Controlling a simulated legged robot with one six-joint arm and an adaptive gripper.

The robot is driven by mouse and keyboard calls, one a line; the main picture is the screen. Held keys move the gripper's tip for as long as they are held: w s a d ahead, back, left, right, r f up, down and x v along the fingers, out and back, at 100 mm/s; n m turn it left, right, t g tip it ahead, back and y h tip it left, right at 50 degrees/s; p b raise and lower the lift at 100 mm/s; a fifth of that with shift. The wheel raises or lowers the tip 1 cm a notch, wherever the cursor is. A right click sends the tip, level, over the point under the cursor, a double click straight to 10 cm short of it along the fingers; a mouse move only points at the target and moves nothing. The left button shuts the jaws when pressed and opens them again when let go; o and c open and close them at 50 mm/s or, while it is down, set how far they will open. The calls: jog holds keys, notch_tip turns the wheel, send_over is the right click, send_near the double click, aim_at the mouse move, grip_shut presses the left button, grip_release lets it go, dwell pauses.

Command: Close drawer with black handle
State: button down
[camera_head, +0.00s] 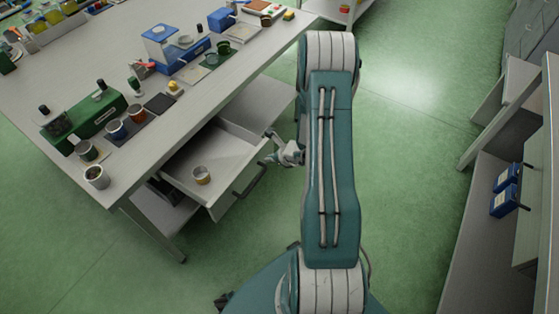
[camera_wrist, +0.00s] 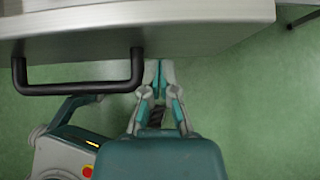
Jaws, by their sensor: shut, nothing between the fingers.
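My gripper (camera_head: 268,146) is at the right part of the drawer front, beside the handle. In the wrist view my gripper (camera_wrist: 158,65) is shut and empty, just right of the handle's right end, its tips close to the drawer front. Whether they touch is unclear.
The table (camera_head: 75,58) carries cups (camera_head: 97,177), a green box (camera_head: 92,117) and a blue-and-white device (camera_head: 172,45). A lower shelf (camera_head: 262,98) lies beneath the tabletop. Shelving with blue containers (camera_head: 506,190) stands at right. Green floor (camera_head: 410,130) is clear between.

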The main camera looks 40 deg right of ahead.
jog(key=shift+w+a, duration=0.1)
jog(key=shift+w, duration=0.45)
jog(key=shift+w+a, duration=0.1)
